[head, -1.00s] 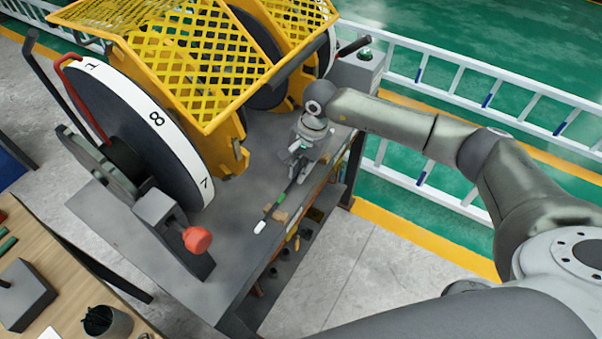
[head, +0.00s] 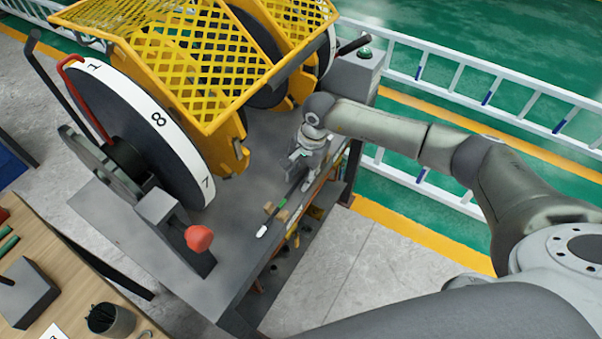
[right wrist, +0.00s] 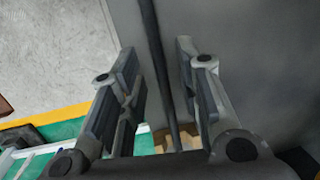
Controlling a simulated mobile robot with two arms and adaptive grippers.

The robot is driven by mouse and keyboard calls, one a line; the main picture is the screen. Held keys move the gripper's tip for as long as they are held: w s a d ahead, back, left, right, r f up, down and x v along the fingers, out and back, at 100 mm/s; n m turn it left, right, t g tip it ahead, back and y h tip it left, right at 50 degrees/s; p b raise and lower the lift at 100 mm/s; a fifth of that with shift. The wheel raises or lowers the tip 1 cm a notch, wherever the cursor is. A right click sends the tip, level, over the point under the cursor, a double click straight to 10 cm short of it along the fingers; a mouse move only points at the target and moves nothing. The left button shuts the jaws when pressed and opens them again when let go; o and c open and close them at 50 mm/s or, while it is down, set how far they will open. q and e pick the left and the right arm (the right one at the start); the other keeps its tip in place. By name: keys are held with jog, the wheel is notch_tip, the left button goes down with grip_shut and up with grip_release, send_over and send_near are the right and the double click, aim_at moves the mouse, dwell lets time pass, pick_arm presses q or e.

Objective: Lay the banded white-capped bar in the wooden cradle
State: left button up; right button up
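The thin dark bar has a white cap (head: 262,231) at its near end and a green band (head: 282,203) behind it. It lies along the grey bench's right side, passing the small wooden cradle (head: 270,209); whether it is fully seated is too small to tell. My right gripper (head: 297,178) is low over the bar's far part. In the right wrist view, its fingers (right wrist: 163,80) stand open on both sides of the bar (right wrist: 158,60), with gaps visible. Wood (right wrist: 185,136) shows beside the bar there. My left gripper is out of view.
A yellow mesh guard (head: 205,60) and a large numbered wheel (head: 135,125) stand left of the bar. A red knob (head: 199,238) sits on the bench (head: 230,270). A lower shelf with tools is beneath its right edge. A wooden table (head: 50,290) is at lower left.

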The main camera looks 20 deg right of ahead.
jog(key=shift+r, duration=0.15)
jog(key=shift+d+r, duration=0.1)
jog(key=shift+r, duration=0.25)
notch_tip(320, 180, up, 11)
jog(key=d+b, duration=0.1)
jog(key=b, duration=0.1)
jog(key=shift+s+d, duration=0.3)
jog(key=shift+d, duration=0.1)
jog(key=shift+s, duration=0.1)
